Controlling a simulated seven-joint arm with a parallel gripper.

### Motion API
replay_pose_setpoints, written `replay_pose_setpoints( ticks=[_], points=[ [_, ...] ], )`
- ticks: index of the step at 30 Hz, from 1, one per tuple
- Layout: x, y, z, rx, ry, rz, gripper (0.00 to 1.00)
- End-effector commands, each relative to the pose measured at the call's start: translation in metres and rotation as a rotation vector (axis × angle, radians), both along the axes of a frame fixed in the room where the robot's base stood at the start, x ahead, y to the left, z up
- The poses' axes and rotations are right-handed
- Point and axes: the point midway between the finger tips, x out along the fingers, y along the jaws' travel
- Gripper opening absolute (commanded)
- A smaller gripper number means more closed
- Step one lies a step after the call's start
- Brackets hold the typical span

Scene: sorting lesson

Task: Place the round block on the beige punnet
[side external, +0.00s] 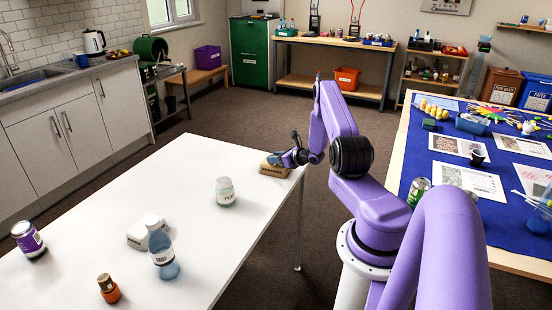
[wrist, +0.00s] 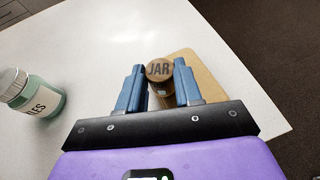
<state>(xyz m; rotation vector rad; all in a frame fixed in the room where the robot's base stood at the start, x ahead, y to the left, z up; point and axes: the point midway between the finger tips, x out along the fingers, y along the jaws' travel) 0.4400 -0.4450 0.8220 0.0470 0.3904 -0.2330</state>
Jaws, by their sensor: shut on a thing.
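My gripper (wrist: 160,88) has its blue fingers on either side of a round brown block (wrist: 159,70) with a flat top marked JAR, and is shut on it. In the side view my gripper (side external: 290,158) is at the far right corner of the white table; the block cannot be made out there. Below the gripper is a low tan, box-like thing with dark lettering, likely the beige punnet (side external: 284,173). It also shows beneath the block in the wrist view (wrist: 204,75). Whether the block touches it I cannot tell.
The table's right edge is close to the gripper.

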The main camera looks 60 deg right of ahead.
Motion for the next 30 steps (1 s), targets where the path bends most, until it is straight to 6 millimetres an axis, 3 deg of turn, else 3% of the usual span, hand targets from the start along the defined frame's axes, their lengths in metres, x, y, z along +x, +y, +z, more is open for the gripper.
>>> replay_pose_setpoints(
  ticks=[1, 2, 3, 4, 17, 30],
  points=[
    [0.000, 0.000, -0.002, 0.000, 0.000, 0.000, 0.06],
    [0.000, 0.000, -0.002, 0.000, 0.000, 0.000, 0.41],
    [0.000, 0.000, -0.001, 0.000, 0.000, 0.000, 0.54],
    [0.000, 0.000, -0.001, 0.000, 0.000, 0.001, 0.60],
    [-0.005, 0.000, 0.003, 0.001, 0.001, -0.001, 0.60],
    [-0.074, 0.016, 0.033, 0.002, 0.001, -0.004, 0.60]
  ],
)
